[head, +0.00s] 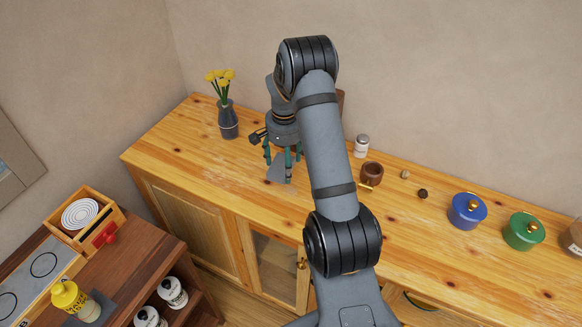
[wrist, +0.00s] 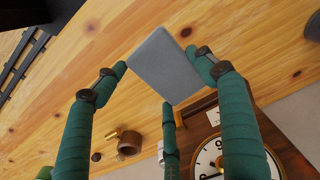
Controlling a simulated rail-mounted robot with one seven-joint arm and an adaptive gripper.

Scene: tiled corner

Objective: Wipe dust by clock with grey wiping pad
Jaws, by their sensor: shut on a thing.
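My gripper (head: 281,166) is above the wooden counter, left of my arm's long link in the head view. Its green fingers are shut on the grey wiping pad (head: 277,174), a flat piece that also shows between the fingertips in the wrist view (wrist: 165,65). I cannot tell whether the pad touches the counter. The clock (wrist: 210,160), with a white dial in a brown wooden case, is at the bottom right of the wrist view, partly behind a finger. In the head view my arm hides most of it. Pale, dust-like streaks (head: 203,163) lie on the counter left of the pad.
A vase with yellow flowers (head: 228,118) stands left of my gripper. A white-lidded jar (head: 362,146), a brown cup (head: 372,173), a blue pot (head: 467,210) and a green pot (head: 523,231) stand to the right. The counter (head: 160,150) is clear at the left front.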

